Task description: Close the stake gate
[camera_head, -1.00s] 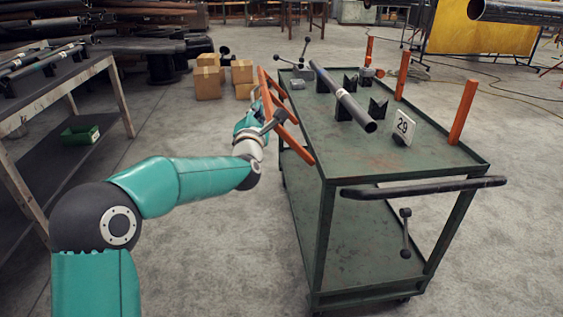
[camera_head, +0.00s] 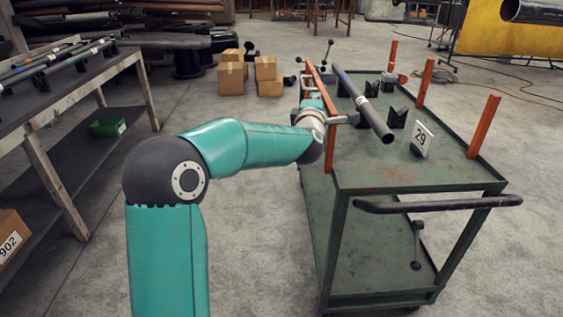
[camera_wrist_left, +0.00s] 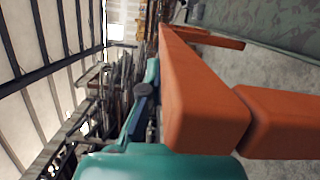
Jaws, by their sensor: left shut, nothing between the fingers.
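The orange stake gate (camera_head: 320,93) stands along the left side of the green cart (camera_head: 365,177), close to upright and near the cart's edge. In the left wrist view its thick orange bars (camera_wrist_left: 203,95) fill the middle and right, very near the camera. My left gripper (camera_head: 328,116) is at the gate's outer side, against or very near its bars. It is shut with nothing between its fingers, and the bars partly hide it. Whether a latch holds the gate cannot be seen. My right gripper is in neither view.
A dark pipe (camera_head: 362,104) lies on black V-blocks on the cart, close to the gate. Orange stakes (camera_head: 484,127) stand along the right side, and a "29" sign (camera_head: 421,139) stands near the front. A workbench (camera_head: 72,75) is at the left, with clear floor between.

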